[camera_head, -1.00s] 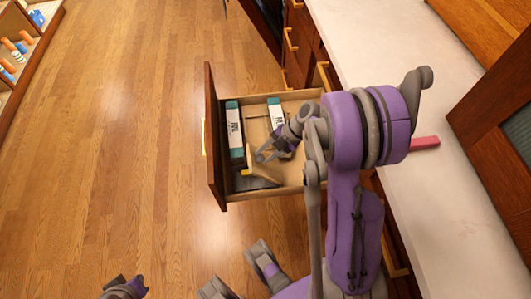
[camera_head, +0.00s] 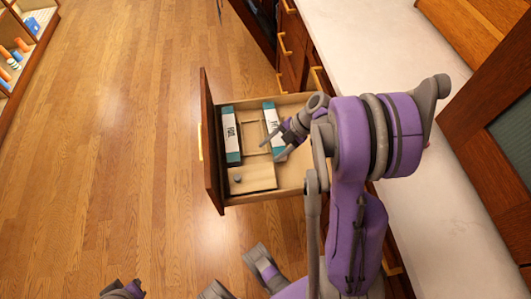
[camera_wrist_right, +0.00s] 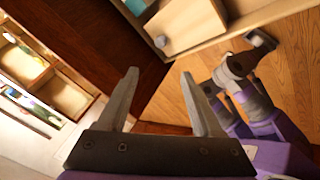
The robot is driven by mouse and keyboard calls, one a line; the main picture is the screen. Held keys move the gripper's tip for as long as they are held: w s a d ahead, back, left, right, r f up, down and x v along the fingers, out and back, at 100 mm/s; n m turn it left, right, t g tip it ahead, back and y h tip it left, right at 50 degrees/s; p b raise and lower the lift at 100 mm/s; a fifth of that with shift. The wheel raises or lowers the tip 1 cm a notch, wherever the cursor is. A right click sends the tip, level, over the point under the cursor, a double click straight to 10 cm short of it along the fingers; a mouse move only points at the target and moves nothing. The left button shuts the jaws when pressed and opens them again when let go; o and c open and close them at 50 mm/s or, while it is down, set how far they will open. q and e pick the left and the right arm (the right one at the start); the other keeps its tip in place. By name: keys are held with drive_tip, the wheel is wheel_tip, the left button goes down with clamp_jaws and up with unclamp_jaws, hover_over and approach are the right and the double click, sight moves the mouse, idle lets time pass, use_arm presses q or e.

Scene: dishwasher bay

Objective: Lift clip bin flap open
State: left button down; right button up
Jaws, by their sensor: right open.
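The clip bin flap (camera_head: 252,178) is a light wooden panel with a small grey knob (camera_head: 238,179). It lies flat, looking shut, in the near left corner of the pulled-out drawer (camera_head: 292,190). The flap (camera_wrist_right: 190,25) and its knob (camera_wrist_right: 160,42) also show at the top of the right wrist view. My right gripper (camera_head: 272,150) is open and empty over the drawer, above and right of the flap in the head view. In the wrist view its fingers (camera_wrist_right: 158,74) are spread, apart from the knob. The bin's inside is hidden.
Two white and teal boxes, one at the left (camera_head: 231,136) and one farther right (camera_head: 271,120), lie in the drawer. A pale counter (camera_head: 440,190) runs along the right. The wooden floor (camera_head: 120,170) left of the drawer is clear. Shelves (camera_head: 25,45) stand at the far left.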

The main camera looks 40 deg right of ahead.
drive_tip(key=shift+s+d+r, duration=0.2)
drive_tip(key=shift+d+r, duration=0.2)
drive_tip(key=shift+r, duration=0.15)
